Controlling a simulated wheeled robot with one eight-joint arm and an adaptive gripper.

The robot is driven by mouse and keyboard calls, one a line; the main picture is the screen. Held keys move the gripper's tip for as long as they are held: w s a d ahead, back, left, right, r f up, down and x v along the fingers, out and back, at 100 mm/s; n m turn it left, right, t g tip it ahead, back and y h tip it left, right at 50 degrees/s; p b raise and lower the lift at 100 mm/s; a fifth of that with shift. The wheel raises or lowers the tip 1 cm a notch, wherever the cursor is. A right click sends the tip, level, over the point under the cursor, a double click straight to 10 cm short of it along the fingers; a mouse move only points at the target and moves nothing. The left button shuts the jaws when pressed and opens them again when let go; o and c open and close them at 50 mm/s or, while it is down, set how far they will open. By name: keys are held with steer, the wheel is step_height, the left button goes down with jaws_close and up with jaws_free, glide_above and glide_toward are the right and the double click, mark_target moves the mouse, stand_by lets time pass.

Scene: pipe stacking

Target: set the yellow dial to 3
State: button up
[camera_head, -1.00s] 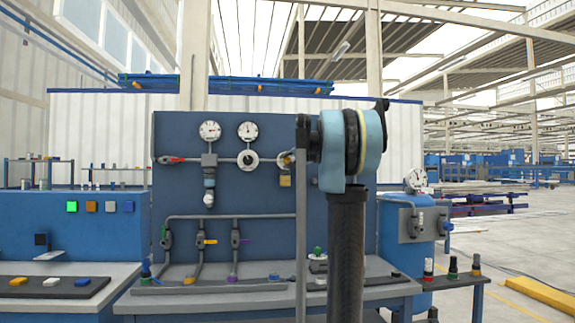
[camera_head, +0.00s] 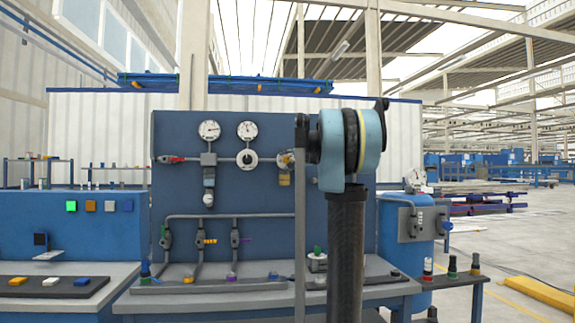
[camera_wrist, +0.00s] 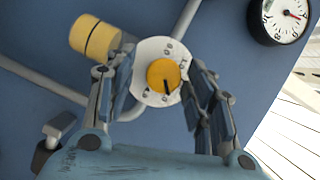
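The yellow dial (camera_wrist: 164,75) shows in the wrist view as a round knob on a white numbered plate (camera_wrist: 149,50). A black line on the knob points down in that picture, and the small figures are too blurred to read surely. My gripper (camera_wrist: 160,60) is open. Its two fingers stand apart, one on each side of the knob, and I cannot tell whether either touches it.
A yellow cylinder (camera_wrist: 96,38) sticks out near the left finger in the wrist view. A round gauge (camera_wrist: 281,17) is at upper right. Grey pipes (camera_head: 225,159) cross the blue panel (camera_head: 270,195). A bench (camera_head: 220,300) stands below it.

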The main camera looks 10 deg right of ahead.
steer(key=shift+s, duration=0.1)
steer(key=v, duration=1.1)
steer(key=shift+s+d, duration=0.2)
steer(key=shift+s, duration=0.1)
